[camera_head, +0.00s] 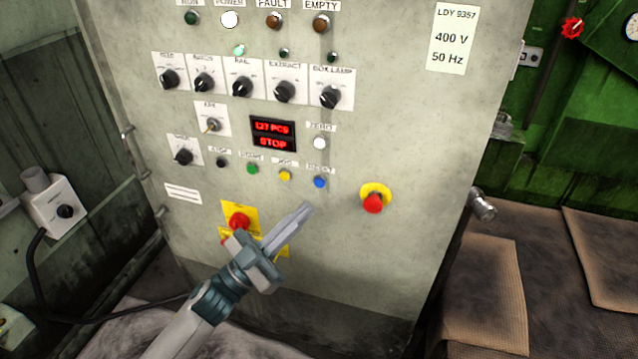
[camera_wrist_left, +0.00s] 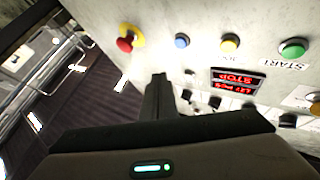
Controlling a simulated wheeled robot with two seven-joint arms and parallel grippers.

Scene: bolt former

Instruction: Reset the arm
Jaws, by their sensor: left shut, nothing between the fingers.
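My left gripper (camera_head: 305,210) is shut and empty in front of the lower part of a grey control panel (camera_head: 400,130). Its arm comes in from the bottom of the head view. The fingertips are just below the blue button (camera_head: 320,182) in the picture; I cannot tell how far they are from the panel face. The closed fingers (camera_wrist_left: 158,95) also show in the left wrist view, with the blue button (camera_wrist_left: 182,41) and the yellow button beyond them. The gripper and its arm partly cover a red switch on a yellow plate (camera_head: 240,220). My right gripper is not in view.
A red emergency button (camera_head: 374,202) sits right of my gripper. Knobs, lamps and a red display reading STOP (camera_head: 272,134) are above. A grey switch box (camera_head: 58,205) with a black cable stands at left. Brown mats (camera_head: 485,290) lie at right.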

